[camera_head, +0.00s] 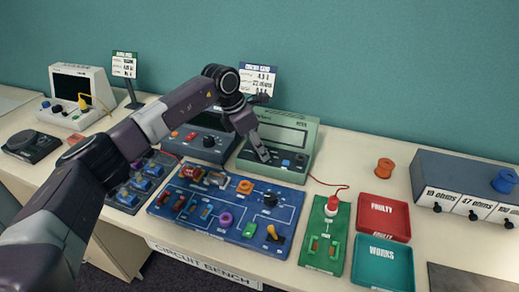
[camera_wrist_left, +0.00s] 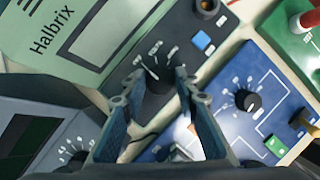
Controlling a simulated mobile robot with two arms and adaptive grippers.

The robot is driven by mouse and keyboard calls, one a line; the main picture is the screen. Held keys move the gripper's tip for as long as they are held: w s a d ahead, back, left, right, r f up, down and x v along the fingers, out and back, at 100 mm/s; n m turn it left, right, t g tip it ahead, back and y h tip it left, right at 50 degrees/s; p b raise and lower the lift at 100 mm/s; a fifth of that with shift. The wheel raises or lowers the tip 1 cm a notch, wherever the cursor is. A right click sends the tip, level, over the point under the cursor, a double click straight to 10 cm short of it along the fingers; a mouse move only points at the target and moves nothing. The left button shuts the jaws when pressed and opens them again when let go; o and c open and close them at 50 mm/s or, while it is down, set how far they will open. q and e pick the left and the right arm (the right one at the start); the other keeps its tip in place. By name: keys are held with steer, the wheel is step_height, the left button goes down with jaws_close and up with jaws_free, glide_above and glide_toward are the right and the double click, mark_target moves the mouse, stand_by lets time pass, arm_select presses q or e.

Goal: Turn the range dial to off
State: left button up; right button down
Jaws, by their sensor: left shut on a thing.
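A green bench meter (camera_head: 307,128) labelled Halbrix stands at the back middle of the table, with a dark lower panel. Its black range dial (camera_wrist_left: 157,84) shows in the left wrist view, with white marks fanned around its far side. My left gripper (camera_head: 266,156) reaches down to that panel in the head view and covers the dial there. In the left wrist view my left gripper (camera_wrist_left: 160,78) has its fingertips on both sides of the dial, shut on it. The dial's exact pointing is hard to read. My right gripper is not in view.
A blue circuit board (camera_head: 210,225) with a black knob (camera_wrist_left: 248,101) lies in front of the meter. A blue-grey instrument (camera_head: 208,123) stands left of it. A green board with a red-topped part (camera_head: 332,207), a red tray (camera_head: 384,235) and a teal tray (camera_head: 360,278) are on the right.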

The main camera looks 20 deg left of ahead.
arm_select(q)
steer(key=shift+r, duration=0.15)
steer(key=o, duration=1.1)
steer(key=v, duration=1.2)
steer(key=shift+a, duration=0.1)
